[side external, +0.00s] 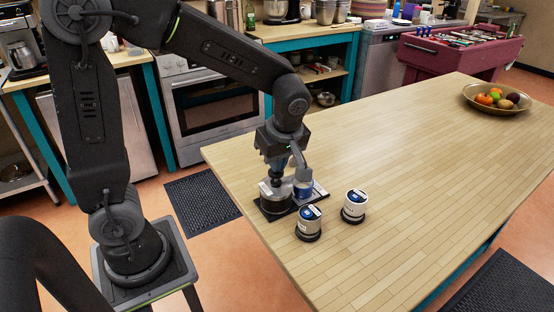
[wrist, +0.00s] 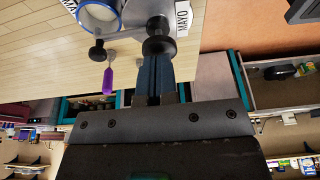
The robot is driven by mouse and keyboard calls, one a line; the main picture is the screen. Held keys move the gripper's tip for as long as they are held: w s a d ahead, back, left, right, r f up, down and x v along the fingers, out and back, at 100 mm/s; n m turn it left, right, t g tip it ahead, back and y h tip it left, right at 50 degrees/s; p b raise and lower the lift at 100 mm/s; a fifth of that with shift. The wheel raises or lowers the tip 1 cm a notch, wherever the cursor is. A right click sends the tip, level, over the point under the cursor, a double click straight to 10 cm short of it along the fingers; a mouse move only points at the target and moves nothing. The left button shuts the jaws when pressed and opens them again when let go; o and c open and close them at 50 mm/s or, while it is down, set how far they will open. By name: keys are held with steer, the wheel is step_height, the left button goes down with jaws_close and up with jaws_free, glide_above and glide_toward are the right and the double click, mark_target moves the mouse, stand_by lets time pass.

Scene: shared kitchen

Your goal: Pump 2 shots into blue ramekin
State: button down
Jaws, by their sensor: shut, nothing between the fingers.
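The pump dispenser (side external: 275,201) stands on a dark base near the table's front left edge, below my gripper (side external: 278,168). The blue ramekin (side external: 303,189) sits just right of it, partly hidden by the grey spout. In the wrist view, the blue fingers of my gripper (wrist: 155,74) are shut and empty, with their tips at the black round pump head (wrist: 160,40). I cannot tell whether they press on it. The ramekin (wrist: 119,22) shows there as a blue-rimmed round cup, cut off by the top edge. A purple tip (wrist: 108,80) shows near the spout.
A MAYO label (wrist: 183,20) shows beside the pump. A fruit bowl (side external: 497,97) is at the far right. The wooden table (side external: 400,150) between is clear.

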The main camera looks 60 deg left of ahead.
steer(key=shift+f, duration=1.2)
steer(key=shift+r, duration=0.1)
steer(key=a+v, duration=0.1)
steer(key=v, duration=1.3)
steer(key=shift+a+r, duration=0.1)
steer(key=shift+a, duration=0.05)
steer(key=s+f+m+t+h, duration=0.1)
steer(key=s+m+t, duration=0.1)
steer(key=s+m, duration=0.4)
steer(key=s+d+f+m+t+h, duration=0.1)
steer(key=s+m, duration=0.5)
steer(key=m, duration=0.6)
steer(key=f+t+h, duration=0.1)
steer(key=t, duration=0.1)
steer(key=shift+t, duration=0.3)
